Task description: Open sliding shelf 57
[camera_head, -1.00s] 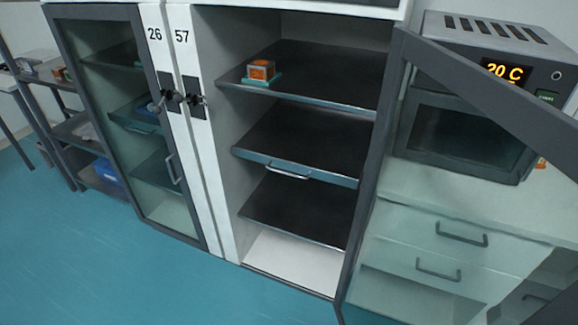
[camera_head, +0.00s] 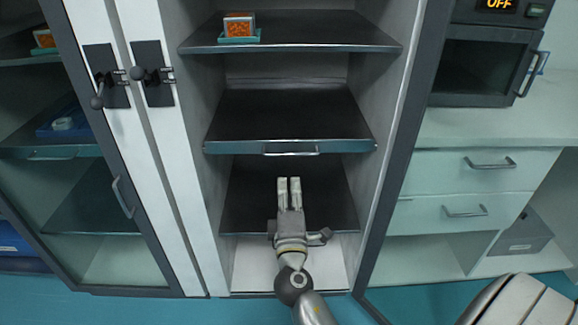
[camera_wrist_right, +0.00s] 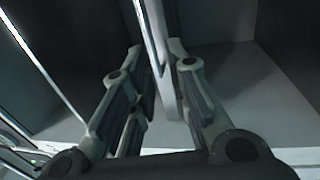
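The cabinet marked 57 in the earlier view stands open. Its sliding shelf (camera_head: 290,118) is the middle one, dark and empty, with a steel front edge. A thin metal handle (camera_head: 291,152) sits mid-front on that edge. The shelf looks pushed in. My right gripper (camera_head: 289,180) is in front of the cabinet, its fingers pointing up the picture, just below the handle and apart from it. In the right wrist view the fingers (camera_wrist_right: 157,55) stand apart, with a pale bar beyond and between them; I cannot tell which part it is. My left gripper is out of view.
An upper shelf (camera_head: 330,30) holds an orange box (camera_head: 239,25) on a teal base. A lower shelf (camera_head: 250,195) lies under the sliding one. A dark-framed glass door (camera_head: 402,140) stands open on the right. An oven (camera_head: 482,68) and drawers (camera_head: 470,185) are beyond it.

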